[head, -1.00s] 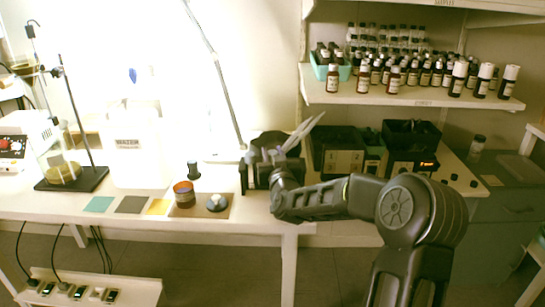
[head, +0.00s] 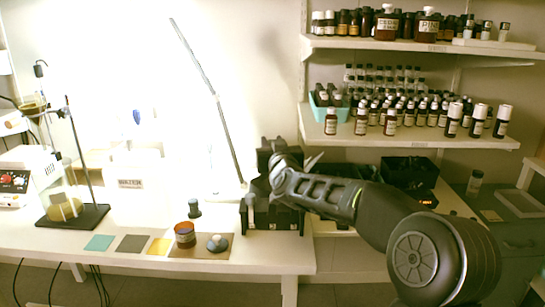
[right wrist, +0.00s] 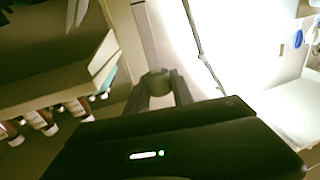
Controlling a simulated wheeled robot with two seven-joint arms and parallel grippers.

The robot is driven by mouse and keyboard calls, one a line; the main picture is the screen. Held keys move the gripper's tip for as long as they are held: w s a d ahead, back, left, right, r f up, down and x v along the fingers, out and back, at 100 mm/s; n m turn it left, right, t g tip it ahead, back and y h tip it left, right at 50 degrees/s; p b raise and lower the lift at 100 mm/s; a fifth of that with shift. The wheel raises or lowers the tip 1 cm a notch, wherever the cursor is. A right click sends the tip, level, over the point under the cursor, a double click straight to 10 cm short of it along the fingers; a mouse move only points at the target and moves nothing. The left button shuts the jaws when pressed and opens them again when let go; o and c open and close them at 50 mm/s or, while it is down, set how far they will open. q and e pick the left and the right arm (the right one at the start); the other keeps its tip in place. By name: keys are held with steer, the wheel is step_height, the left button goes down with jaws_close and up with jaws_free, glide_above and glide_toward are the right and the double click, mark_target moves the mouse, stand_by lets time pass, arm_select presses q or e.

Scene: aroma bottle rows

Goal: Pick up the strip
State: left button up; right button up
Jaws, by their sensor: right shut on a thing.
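My right gripper (head: 272,160) is raised above a dark holder (head: 270,217) at the right end of the white bench. In the right wrist view its dark fingers (right wrist: 158,90) are closed on a narrow pale grey strip (right wrist: 146,35) that sticks out past the fingertips. In the head view the held strip cannot be made out against the gripper and bright wall. Pale strip ends (head: 312,160) show just behind my right wrist; what they rest in is hidden. My left gripper is out of view.
An amber jar (head: 185,235) and a small rounded object (head: 217,243) stand on a brown mat, with coloured squares (head: 130,243) to their left. Shelves of bottles (head: 410,135) rise at the right. Dark boxes (head: 410,172) sit below them.

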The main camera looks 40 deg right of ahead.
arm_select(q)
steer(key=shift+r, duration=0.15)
arm_select(e)
steer(key=shift+r, duration=0.45)
